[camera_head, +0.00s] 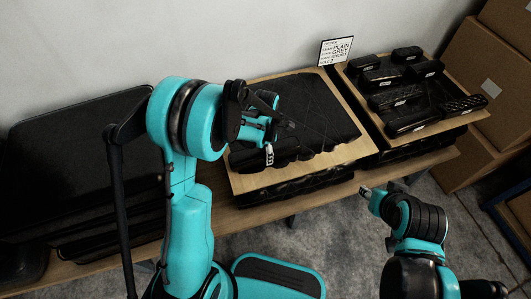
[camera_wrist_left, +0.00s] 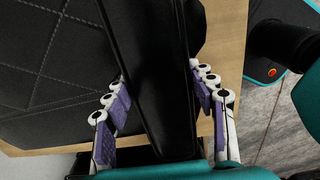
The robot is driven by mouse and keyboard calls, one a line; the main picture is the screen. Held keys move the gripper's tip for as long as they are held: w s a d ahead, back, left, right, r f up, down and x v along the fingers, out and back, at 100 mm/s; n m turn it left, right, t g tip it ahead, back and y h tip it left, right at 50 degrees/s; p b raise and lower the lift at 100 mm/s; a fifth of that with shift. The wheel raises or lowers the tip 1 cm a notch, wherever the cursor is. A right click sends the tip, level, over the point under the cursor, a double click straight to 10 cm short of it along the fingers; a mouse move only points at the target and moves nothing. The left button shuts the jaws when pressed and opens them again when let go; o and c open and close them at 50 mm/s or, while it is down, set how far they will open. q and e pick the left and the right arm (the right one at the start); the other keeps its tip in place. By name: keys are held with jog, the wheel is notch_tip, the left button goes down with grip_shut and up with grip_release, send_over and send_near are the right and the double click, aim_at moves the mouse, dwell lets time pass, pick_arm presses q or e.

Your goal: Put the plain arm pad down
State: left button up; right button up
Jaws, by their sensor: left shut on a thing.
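A long, smooth black arm pad (camera_wrist_left: 155,60) fills the middle of the left wrist view. My left gripper (camera_wrist_left: 163,105) is shut on it, with a purple-padded finger on each side. In the head view the left gripper (camera_head: 268,150) is over the near left part of a wooden board (camera_head: 345,154), where the dark pad (camera_head: 284,150) is partly hidden. Whether the pad touches the surface below, I cannot tell. My right gripper (camera_head: 366,192) is low in front of the boards, apart from the pads; its jaws are unclear.
A black diamond-stitched cushion (camera_head: 315,105) lies on the board. A sign (camera_head: 336,51) with PLAIN, GREY and SHORT stands behind. Several black tagged pads, one (camera_head: 398,97) among them, lie on the right board (camera_head: 366,118). Cardboard boxes (camera_head: 485,85) stand at right, large black cushions (camera_head: 75,140) at left.

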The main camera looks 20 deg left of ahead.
pick_arm(q)
jog(key=shift+r, duration=0.1)
jog(key=o, duration=1.5)
jog(key=shift+o, duration=0.2)
